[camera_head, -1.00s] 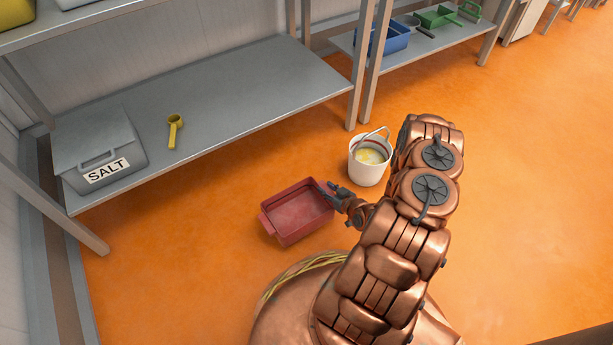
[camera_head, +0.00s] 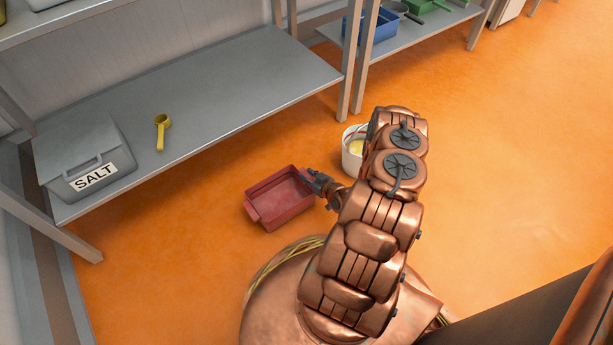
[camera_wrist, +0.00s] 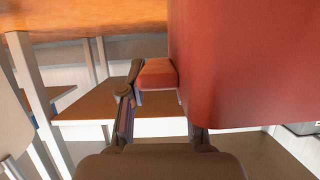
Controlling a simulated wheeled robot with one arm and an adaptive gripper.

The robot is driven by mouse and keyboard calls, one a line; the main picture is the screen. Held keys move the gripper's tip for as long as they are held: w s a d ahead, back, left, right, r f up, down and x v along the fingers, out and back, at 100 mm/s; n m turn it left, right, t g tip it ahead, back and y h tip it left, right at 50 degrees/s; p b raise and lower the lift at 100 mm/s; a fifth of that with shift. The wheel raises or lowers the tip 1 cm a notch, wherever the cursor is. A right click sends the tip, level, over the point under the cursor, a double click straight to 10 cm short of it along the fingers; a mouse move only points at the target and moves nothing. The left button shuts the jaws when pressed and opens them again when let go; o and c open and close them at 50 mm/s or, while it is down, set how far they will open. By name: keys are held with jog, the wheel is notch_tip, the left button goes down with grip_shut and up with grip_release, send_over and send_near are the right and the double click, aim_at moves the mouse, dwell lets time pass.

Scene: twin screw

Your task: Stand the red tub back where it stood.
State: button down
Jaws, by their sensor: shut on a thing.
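The red tub (camera_head: 281,197) is an empty open box with a tab handle at each end. In the head view it is in front of the grey shelf (camera_head: 215,105), seen over the orange floor. My gripper (camera_head: 318,184) is at its right end and shut on that end's handle. In the wrist view the red handle (camera_wrist: 157,74) sits between my fingers (camera_wrist: 160,100), and the tub's wall fills the upper right. The tub looks about level. I cannot tell how high it is above the floor.
A grey salt box (camera_head: 85,165) and a yellow scoop (camera_head: 161,130) are on the shelf, with a wide bare stretch to their right. A white bucket (camera_head: 352,160) stands on the floor behind my arm. A blue bin (camera_head: 377,25) is on the farther shelf.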

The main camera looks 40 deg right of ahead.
jog(key=c, duration=0.8)
grip_release()
